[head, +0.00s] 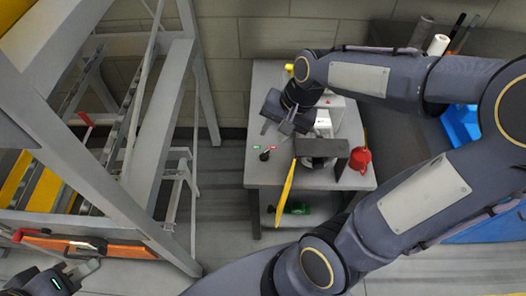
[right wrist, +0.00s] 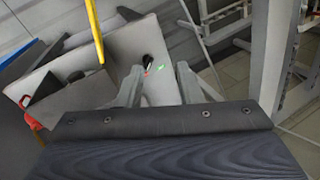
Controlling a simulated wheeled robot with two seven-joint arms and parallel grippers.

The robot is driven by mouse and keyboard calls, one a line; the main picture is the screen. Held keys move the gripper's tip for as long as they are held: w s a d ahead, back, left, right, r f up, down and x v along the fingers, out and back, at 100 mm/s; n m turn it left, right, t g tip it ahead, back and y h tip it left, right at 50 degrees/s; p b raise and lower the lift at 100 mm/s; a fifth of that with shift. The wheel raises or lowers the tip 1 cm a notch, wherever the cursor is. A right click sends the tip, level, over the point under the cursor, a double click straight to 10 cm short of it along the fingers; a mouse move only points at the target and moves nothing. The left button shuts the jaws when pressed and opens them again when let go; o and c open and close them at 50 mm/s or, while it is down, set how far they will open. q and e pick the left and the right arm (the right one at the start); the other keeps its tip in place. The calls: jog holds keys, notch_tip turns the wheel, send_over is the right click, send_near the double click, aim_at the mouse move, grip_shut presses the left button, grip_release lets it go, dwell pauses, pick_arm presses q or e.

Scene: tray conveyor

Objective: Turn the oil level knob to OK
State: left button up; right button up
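A small black knob (head: 265,156) sits on the grey table (head: 310,181) near its front left corner. A small green label (head: 257,147) and a red label (head: 272,148) are beside it. Their text is too small to read, and I cannot tell which one the knob points at. My right gripper (head: 276,132) is open and empty, above and just behind the knob. In the right wrist view the knob (right wrist: 148,60) shows beyond the gap between the two fingers, apart from them. My left gripper (head: 78,270) is at the lower left, far from the table.
A red object (head: 360,159) and a white-and-grey device (head: 322,123) stand on the table. A yellow bar (head: 286,188) rises at its front edge. A green item (head: 296,208) lies on the lower shelf. A grey conveyor frame (head: 160,110) stands left. Floor between is clear.

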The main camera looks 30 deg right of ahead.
aim_at(265, 152)
jog(key=w+d+f+m+g+h, duration=0.1)
jog(key=w+f+m, duration=0.1)
jog(key=w+f, duration=0.1)
jog(key=w+d+f+m+b, duration=0.1)
jog(key=w+f+m, duration=0.1)
jog(key=f, duration=0.4)
jog(key=w+d+f+m+g+h+b, duration=0.1)
jog(key=w+f+m, duration=0.1)
jog(key=w+f, duration=0.3)
jog(key=shift+w+d+f+g+h, duration=0.1)
jog(key=shift+d+f+g+h, duration=0.1)
jog(key=shift+g+h, duration=0.1)
notch_tip(265, 152, down, 9)
jog(key=shift+w+r+b, duration=0.15)
jog(key=shift+r+b, duration=0.05)
jog(key=shift+b, duration=0.1)
jog(key=shift+c, duration=0.3)
grip_shut()
